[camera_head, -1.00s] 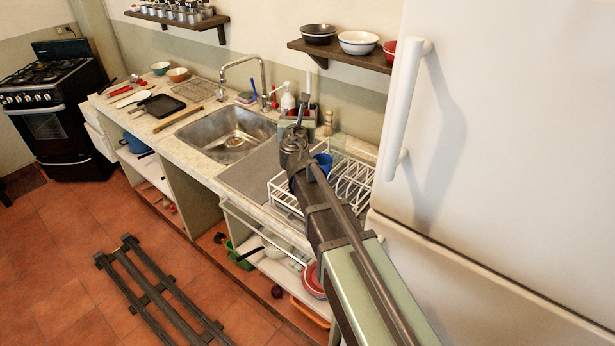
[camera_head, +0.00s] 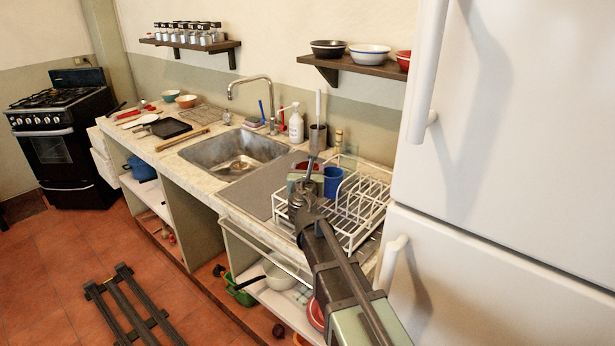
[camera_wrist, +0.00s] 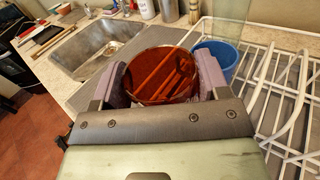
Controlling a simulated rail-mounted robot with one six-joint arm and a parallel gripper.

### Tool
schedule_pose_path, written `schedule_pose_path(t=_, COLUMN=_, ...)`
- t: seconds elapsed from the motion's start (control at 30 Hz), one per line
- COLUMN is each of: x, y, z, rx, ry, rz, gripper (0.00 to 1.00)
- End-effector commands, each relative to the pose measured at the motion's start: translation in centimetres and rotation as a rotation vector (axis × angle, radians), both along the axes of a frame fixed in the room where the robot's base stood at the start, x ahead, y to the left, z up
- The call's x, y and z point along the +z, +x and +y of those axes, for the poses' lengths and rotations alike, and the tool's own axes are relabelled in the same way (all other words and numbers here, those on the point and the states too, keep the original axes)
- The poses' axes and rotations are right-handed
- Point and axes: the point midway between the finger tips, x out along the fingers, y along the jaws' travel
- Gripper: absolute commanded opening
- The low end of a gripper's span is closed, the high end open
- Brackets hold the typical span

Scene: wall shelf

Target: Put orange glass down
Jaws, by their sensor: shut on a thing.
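The orange glass (camera_wrist: 160,77) is between the two fingers of my gripper (camera_wrist: 161,82) in the wrist view, seen from above into its mouth. My gripper is shut on it. In the head view my gripper (camera_head: 306,182) is over the left end of the white dish rack (camera_head: 374,192), and my wrist hides most of the glass. Whether the glass touches the rack or mat below cannot be told. A blue cup (camera_head: 333,181) stands in the rack close to the right of the glass; it also shows in the wrist view (camera_wrist: 218,60).
A grey drain mat (camera_head: 252,185) lies between the rack and the sink (camera_head: 233,152). A utensil holder (camera_head: 318,137) and a soap bottle (camera_head: 296,126) stand behind. The white fridge (camera_head: 500,150) rises close on the right. A wall shelf (camera_head: 358,64) holds bowls above.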

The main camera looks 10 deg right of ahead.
Motion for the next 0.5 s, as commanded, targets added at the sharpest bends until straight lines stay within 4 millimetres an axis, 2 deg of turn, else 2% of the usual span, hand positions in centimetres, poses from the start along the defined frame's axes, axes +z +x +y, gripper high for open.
schedule_pose_path(t=0.13, x=-0.49, y=0.01, z=0.00, rx=0.000, ry=0.000, rz=0.000, gripper=0.16)
schedule_pose_path(t=0.17, x=-0.32, y=0.00, z=0.00, rx=0.000, ry=0.000, rz=0.000, gripper=0.73)
schedule_pose_path(t=0.2, x=-0.28, y=0.00, z=0.00, rx=0.000, ry=0.000, rz=0.000, gripper=0.79)
schedule_pose_path(t=0.3, x=-0.27, y=0.00, z=0.00, rx=0.000, ry=0.000, rz=0.000, gripper=0.94)
schedule_pose_path(t=0.5, x=-0.27, y=0.01, z=-0.01, rx=0.000, ry=0.000, rz=0.000, gripper=0.94)
